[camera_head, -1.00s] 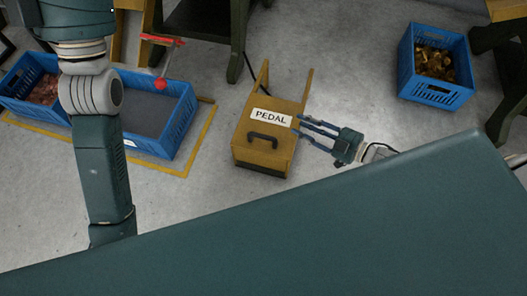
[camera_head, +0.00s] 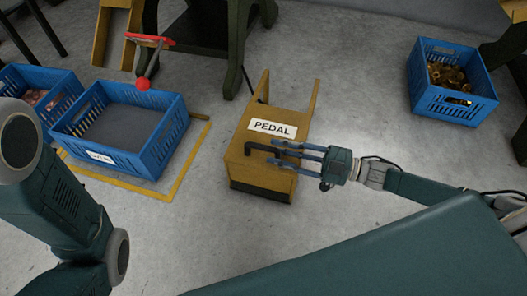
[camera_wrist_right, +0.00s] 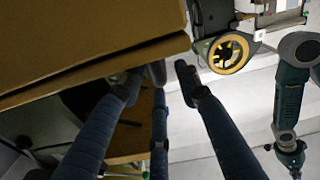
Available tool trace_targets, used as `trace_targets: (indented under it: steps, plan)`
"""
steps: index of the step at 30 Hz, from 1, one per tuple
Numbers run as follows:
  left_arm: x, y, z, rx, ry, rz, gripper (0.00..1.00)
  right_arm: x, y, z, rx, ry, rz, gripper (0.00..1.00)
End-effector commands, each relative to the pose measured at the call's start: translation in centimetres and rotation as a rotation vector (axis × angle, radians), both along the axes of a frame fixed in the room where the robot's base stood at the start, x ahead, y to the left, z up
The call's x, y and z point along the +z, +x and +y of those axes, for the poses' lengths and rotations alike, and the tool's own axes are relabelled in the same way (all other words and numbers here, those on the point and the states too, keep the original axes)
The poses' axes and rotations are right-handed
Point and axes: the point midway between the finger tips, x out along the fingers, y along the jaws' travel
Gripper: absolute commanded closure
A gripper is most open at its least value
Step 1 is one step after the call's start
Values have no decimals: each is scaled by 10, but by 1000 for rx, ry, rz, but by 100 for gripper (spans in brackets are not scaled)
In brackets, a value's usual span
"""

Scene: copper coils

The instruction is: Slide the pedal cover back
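The pedal cover (camera_head: 240,162) is a yellow-brown wooden box with a white "PEDAL" label (camera_head: 272,128) and a dark handle (camera_head: 256,151) on top. It stands on the floor, its two side rails pointing away from me. My right gripper (camera_head: 276,153) comes in from the right, with its fingers spread over the cover's top beside the handle. I cannot tell whether they touch it. In the right wrist view, a wooden edge (camera_wrist_right: 90,35), probably the cover's, is close to the fingertips. My left gripper is out of view; only its arm shows.
A blue crate with a dark grey inside (camera_head: 160,158) stands left of the cover, inside a yellow floor line (camera_head: 190,160). Another blue crate (camera_head: 12,82) is behind it. A blue crate of copper-coloured pieces (camera_head: 455,108) stands at the upper right. A red lever (camera_head: 150,40) is behind.

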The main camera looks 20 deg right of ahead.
Motion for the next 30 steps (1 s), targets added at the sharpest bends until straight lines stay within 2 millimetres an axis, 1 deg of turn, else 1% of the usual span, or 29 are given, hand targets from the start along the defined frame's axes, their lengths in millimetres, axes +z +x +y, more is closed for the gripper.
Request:
trace_targets:
  steps: [1,6,9,13,20,21,23,24,25,30]
  plan:
    - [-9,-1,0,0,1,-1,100,-4,6,9,2,2,-4,67]
    - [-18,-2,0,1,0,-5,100,-3,20,29,0,1,-3,67]
    - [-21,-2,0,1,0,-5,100,-2,25,36,-1,0,-1,67]
    - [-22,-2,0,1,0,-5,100,-1,28,39,-1,0,-1,67]
    - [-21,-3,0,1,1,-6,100,0,28,40,-1,-1,0,67]
    - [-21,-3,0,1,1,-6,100,0,28,39,-1,-1,0,75]
    - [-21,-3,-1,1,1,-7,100,0,28,39,-1,-1,1,87]
    - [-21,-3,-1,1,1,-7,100,0,27,39,-1,-1,0,95]
    - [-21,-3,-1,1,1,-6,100,0,27,40,-1,-1,0,100]
    - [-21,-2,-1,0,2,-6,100,0,26,40,1,3,1,100]
